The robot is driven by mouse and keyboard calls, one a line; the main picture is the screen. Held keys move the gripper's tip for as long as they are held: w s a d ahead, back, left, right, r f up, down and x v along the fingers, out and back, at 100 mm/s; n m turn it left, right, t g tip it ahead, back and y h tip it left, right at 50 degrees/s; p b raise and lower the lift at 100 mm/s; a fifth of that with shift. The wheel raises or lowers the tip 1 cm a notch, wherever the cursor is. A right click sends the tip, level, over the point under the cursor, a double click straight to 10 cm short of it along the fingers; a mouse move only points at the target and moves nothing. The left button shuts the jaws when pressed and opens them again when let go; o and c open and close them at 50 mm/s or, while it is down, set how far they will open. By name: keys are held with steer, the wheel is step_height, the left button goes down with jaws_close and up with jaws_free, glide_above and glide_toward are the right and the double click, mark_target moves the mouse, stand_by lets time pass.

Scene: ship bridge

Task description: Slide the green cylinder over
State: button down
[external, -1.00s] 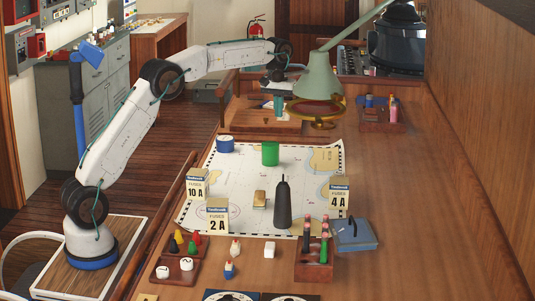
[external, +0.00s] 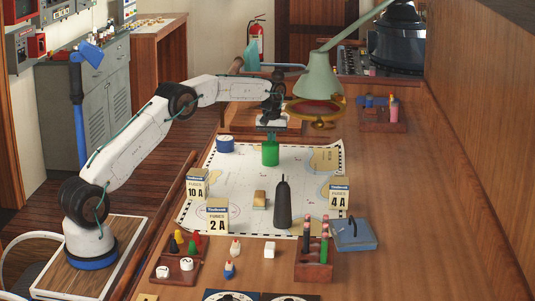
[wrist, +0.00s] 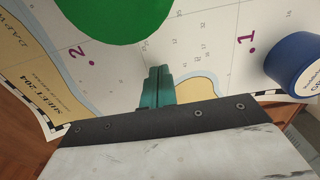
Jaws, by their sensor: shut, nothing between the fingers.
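The green cylinder (external: 270,154) stands upright near the far edge of the chart (external: 240,190). Its round green top (wrist: 115,15) is cut off by the upper edge of the wrist view. My gripper (external: 268,133) is just beyond the cylinder, above the far end of the chart, and its fingertips are partly hidden behind the cylinder. In the wrist view my gripper's teal fingers (wrist: 157,84) are together and empty, pointing at the chart a little apart from the cylinder in the picture.
A blue and white round tin (external: 225,145) stands left of the cylinder. A dark bottle-shaped object (external: 283,203), a small tan block (external: 260,199) and three fuse boxes (external: 217,215) stand on the chart. A green lamp (external: 319,80) rises behind. The table right of the chart is mostly clear.

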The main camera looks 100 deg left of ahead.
steer(key=d, duration=0.2)
steer(key=shift+d+r, duration=0.1)
steer(key=shift+d, duration=0.9)
steer(key=d, duration=2)
steer(key=shift+d, duration=0.25)
steer(key=shift+a, duration=0.1)
